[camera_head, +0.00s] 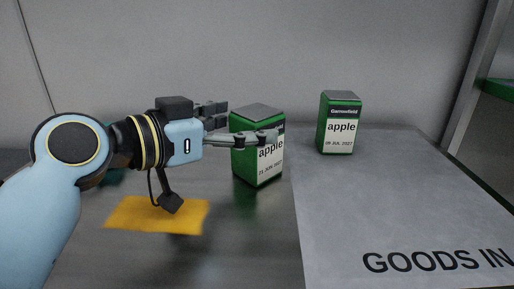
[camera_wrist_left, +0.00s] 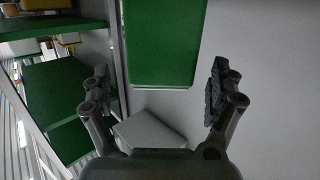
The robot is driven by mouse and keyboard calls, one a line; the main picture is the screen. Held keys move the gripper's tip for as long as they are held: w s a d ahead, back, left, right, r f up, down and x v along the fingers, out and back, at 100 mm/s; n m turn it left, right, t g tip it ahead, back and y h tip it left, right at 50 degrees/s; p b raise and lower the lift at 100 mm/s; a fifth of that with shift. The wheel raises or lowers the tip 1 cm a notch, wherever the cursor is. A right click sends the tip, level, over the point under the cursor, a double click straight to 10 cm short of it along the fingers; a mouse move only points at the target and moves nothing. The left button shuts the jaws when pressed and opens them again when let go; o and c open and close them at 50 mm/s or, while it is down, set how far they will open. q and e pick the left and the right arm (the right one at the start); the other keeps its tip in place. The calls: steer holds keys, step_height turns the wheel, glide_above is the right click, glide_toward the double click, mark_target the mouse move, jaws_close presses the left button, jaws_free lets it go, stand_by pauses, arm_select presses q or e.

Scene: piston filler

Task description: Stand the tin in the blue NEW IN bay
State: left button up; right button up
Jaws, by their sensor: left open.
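A green tin (camera_head: 257,145) with a grey lid and a white "apple" label, date partly readable as JUN 2027, stands upright left of the grey GOODS IN mat. My left gripper (camera_head: 241,122) is open at this tin; one finger crosses in front of its label and the other shows behind its left side. In the left wrist view a green face (camera_wrist_left: 163,45) lies ahead between the open fingers (camera_wrist_left: 160,90), with gaps on both sides. A second green "apple" tin (camera_head: 339,123), dated 09 JUL 2027, stands upright on the mat. No blue NEW IN bay is visible. My right gripper is out of view.
The grey GOODS IN mat (camera_head: 400,205) covers the right side, mostly bare. A yellow-orange patch (camera_head: 150,214) lies under my left wrist. A green shelf (camera_head: 500,90) stands at the right edge; green shelving (camera_wrist_left: 60,100) also shows in the left wrist view. A grey wall closes the back.

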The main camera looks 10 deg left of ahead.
arm_select(q)
steer(key=b+x, duration=0.1)
steer(key=x, duration=0.2)
steer(key=shift+a, duration=0.1)
steer(key=shift+w+d, duration=0.25)
steer(key=shift+w, duration=0.15)
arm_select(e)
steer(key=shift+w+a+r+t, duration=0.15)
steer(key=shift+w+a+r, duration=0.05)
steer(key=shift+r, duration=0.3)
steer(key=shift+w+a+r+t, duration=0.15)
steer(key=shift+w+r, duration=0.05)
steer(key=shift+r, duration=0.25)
arm_select(q)
steer(key=c, duration=1.6)
steer(key=shift+r, duration=0.1)
steer(key=shift+c, duration=0.4)
steer(key=shift+r, duration=0.1)
